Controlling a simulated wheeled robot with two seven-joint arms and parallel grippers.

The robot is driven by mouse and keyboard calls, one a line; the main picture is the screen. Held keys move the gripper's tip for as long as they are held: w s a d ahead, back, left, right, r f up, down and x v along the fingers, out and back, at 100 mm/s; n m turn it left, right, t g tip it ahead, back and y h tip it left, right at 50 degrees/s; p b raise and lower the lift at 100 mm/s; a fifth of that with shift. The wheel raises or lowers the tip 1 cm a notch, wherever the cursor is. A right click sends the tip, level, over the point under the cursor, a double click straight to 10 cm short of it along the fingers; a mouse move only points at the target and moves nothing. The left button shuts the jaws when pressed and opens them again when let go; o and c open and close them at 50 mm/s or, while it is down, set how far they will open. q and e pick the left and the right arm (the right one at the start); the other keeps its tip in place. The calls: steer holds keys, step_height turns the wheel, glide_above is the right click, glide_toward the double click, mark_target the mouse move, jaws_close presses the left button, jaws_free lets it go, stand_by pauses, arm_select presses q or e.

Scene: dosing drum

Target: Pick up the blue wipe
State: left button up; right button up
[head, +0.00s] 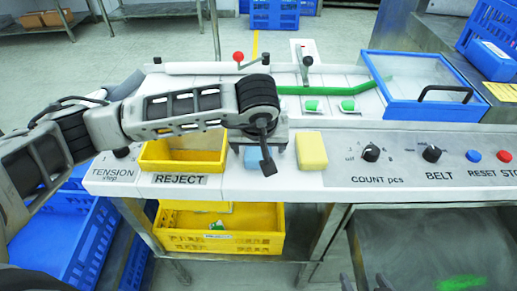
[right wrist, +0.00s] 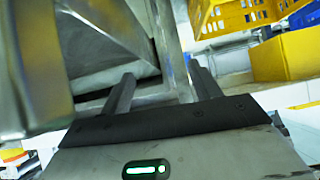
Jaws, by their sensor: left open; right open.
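The blue wipe (head: 253,158) lies on the white front ledge of the machine, between the yellow reject tray and a yellow block. My left gripper (head: 261,149) points down right over it, is open, and hides part of it. I cannot tell whether the fingers touch the wipe. My right gripper shows only as dark tips at the bottom edge of the head view (head: 365,284). In the right wrist view its two fingers (right wrist: 163,92) are apart with nothing between them.
The yellow reject tray (head: 182,165) is left of the wipe and the yellow block (head: 312,151) close on its right. Control knobs (head: 371,153) line the panel farther right. A yellow crate (head: 218,240) stands below the ledge. A blue-framed clear lid (head: 421,113) is at the back right.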

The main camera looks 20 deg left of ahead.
arm_select(q)
steer(key=c, duration=1.1)
steer(key=shift+o, duration=0.2)
steer(key=shift+r+p, duration=0.25)
steer(key=shift+p, duration=0.25)
step_height(320, 180, up, 2)
steer(key=shift+w+r, duration=0.1)
steer(key=shift+r, duration=0.05)
steer(key=s+r, duration=0.2)
steer(key=s+d+r+b, duration=0.1)
steer(key=s+r, duration=0.1)
steer(key=r, duration=0.1)
steer(key=shift+s+d+r, duration=0.15)
steer(key=shift+r, duration=0.2)
steer(key=s+d+r, duration=0.1)
steer(key=s+r, duration=0.1)
steer(key=s, duration=0.2)
steer(key=s+d+r+b, duration=0.1)
steer(key=s+r, duration=0.1)
steer(key=s, duration=0.3)
steer(key=shift+s+d+r, duration=0.15)
steer(key=shift+d+r, duration=0.2)
steer(key=shift+o, duration=0.5)
steer(key=shift+s+r, duration=0.1)
